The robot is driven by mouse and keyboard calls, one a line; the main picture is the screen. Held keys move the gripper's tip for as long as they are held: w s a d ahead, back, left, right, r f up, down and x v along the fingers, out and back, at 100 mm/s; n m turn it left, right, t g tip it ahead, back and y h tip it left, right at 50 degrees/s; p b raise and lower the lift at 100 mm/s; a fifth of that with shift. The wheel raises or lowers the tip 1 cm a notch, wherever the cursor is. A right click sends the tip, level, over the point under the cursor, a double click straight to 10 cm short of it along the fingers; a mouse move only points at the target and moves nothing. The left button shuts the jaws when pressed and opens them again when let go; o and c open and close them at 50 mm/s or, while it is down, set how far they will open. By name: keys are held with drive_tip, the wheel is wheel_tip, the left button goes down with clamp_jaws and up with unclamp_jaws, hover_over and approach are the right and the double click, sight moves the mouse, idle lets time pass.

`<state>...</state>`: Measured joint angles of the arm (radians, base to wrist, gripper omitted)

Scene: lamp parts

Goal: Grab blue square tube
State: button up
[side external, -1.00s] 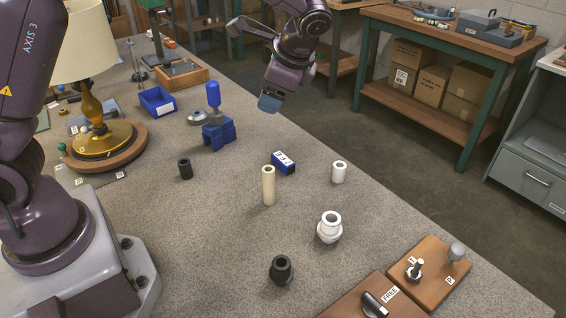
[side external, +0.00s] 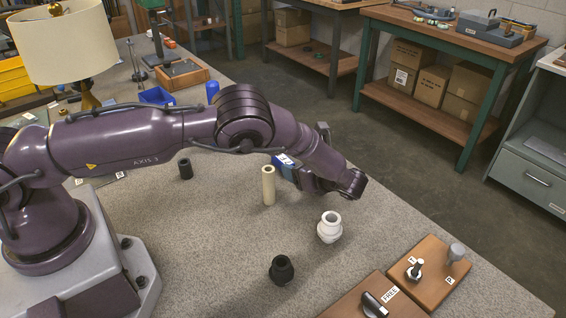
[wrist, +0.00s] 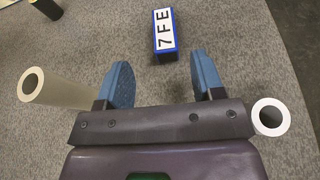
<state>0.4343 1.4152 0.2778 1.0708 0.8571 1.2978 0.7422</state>
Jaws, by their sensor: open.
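The blue square tube (wrist: 164,34) lies on the table in the wrist view, with a white label reading 7FE on top. It is ahead of my gripper (wrist: 163,78), between the lines of the two blue fingers but beyond their tips. My gripper is open and nothing is between its fingers. In the side external view the blue square tube (side external: 285,159) is partly hidden by my arm, and the fingers are hard to make out there.
A cream tube (side external: 268,186) stands close to the left of my gripper. A white tube (wrist: 271,116) stands close to its right. A white stepped part (side external: 329,228), a black part (side external: 281,270) and a small black tube (side external: 185,168) stand farther off on the table.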

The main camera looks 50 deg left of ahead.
sight(283, 158)
drive_tip(key=x, duration=0.3)
drive_tip(key=shift+a+f, duration=0.15)
drive_tip(key=shift+a, duration=0.1)
drive_tip(key=shift+w+x, duration=0.15)
drive_tip(key=shift+x, duration=1.2)
drive_tip(key=shift+w+x, duration=0.15)
drive_tip(key=shift+x, duration=1.25)
drive_tip(key=shift+c, duration=0.4)
drive_tip(key=c, duration=0.9)
